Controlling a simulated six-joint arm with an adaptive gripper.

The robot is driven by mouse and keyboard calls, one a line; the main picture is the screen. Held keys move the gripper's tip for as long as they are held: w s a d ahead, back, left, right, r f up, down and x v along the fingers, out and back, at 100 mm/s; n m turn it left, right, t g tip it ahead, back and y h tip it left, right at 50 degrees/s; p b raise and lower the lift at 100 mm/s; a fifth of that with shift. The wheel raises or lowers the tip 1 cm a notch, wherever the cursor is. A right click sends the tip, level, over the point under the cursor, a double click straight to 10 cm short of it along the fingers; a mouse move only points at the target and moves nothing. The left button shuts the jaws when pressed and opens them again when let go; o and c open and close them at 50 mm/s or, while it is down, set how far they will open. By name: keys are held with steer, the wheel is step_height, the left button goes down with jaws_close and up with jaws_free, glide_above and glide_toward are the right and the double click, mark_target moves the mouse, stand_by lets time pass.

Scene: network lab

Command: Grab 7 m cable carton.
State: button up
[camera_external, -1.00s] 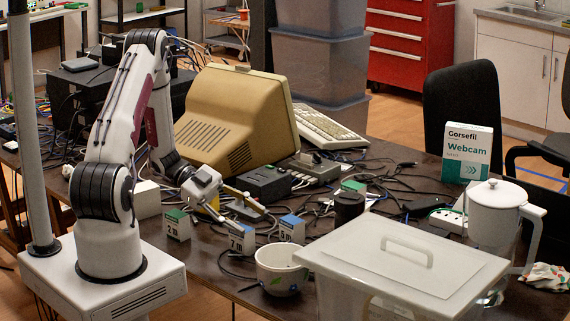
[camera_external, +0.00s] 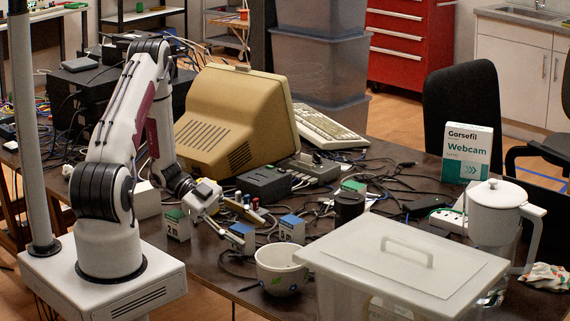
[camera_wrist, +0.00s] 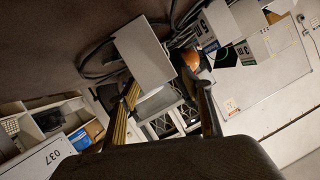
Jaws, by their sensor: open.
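The 7 m cable carton (camera_external: 242,238) is a small white box with a blue top. It stands on the dark table, left of the white cup, and its label is hard to read now. My gripper (camera_external: 224,222) is close beside it on the left, tilted down toward it. In the wrist view a plain pale carton face (camera_wrist: 146,52) is ahead of my gripper (camera_wrist: 168,90), its lower part between the two open fingers. I cannot tell whether the fingers touch it. Nothing is gripped.
A green-topped 2 m carton (camera_external: 178,226) stands left, and a blue-topped 5 m carton (camera_external: 291,229) right. The cup (camera_external: 280,270) is in front. A lidded clear bin (camera_external: 400,262) fills the front right. Loose cables (camera_external: 385,185) and a beige monitor (camera_external: 235,120) lie behind.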

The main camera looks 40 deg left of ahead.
mark_target(249, 239)
steer(key=shift+f, duration=0.85)
steer(key=shift+x, duration=1.6)
steer(key=shift+a+f, duration=0.15)
steer(key=shift+c, duration=0.5)
steer(key=c, duration=1.3)
